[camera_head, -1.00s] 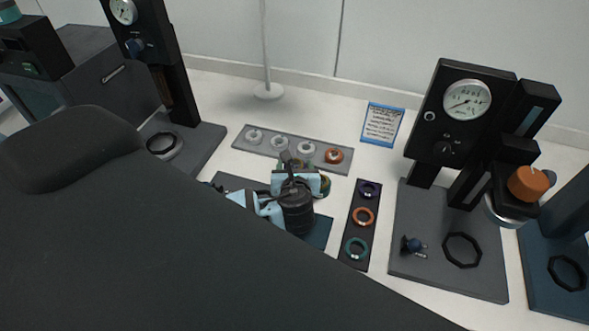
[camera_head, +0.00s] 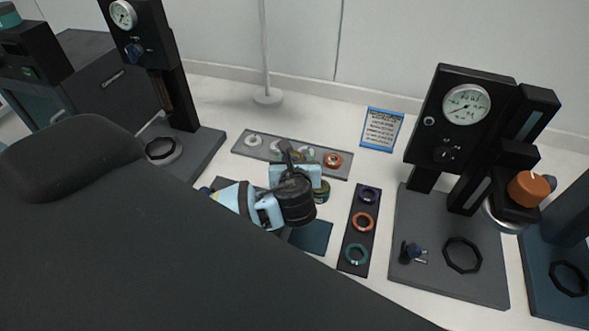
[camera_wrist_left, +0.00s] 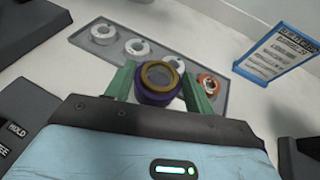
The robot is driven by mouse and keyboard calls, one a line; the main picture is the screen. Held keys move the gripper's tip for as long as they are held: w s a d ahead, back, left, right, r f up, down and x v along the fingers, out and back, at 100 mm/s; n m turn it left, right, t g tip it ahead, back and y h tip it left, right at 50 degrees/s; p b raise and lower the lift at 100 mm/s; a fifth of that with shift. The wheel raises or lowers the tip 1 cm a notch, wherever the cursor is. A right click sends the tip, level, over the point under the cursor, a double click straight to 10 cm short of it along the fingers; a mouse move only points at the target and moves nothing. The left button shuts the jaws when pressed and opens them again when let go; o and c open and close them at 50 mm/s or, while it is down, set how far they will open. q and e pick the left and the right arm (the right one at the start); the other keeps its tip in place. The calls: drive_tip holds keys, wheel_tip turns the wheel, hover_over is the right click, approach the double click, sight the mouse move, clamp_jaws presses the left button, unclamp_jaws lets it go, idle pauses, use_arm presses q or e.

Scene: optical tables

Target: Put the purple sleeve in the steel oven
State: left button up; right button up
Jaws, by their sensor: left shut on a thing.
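My left gripper (camera_head: 317,184) is shut on the purple sleeve (camera_wrist_left: 155,97). The sleeve is a short purple ring with a brass-coloured rim at its opening, held between two green fingers in the left wrist view. In the head view the gripper largely hides it, above the bench in front of the grey tray. A dark grey cabinet with a bar handle (camera_head: 112,79) stands at the far left; it may be the steel oven, but I cannot tell its material or see inside. My right gripper is out of view.
The grey tray (camera_head: 240,145) holds white rings and one orange ring. A black strip (camera_head: 349,236) holds purple, orange and teal rings. Gauge presses stand left (camera_head: 160,70) and right (camera_head: 447,118). A blue-framed sign (camera_head: 380,129) and a thin pole (camera_head: 265,50) stand behind.

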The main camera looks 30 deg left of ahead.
use_arm(q)
wheel_tip(320, 180, up, 5)
drive_tip(key=shift+r, duration=0.2)
drive_tip(key=s+d+r+m+t+h, duration=0.1)
drive_tip(key=d+r+m+t+h, duration=0.1)
drive_tip(key=d+r+m+h, duration=0.2)
drive_tip(key=d+m+h, duration=0.2)
drive_tip(key=d+h, duration=0.1)
drive_tip(key=shift+s+d+r+m, duration=0.3)
drive_tip(key=shift+s+d+r, duration=0.05)
drive_tip(key=shift+d+r, duration=0.05)
drive_tip(key=shift+a, duration=0.1)
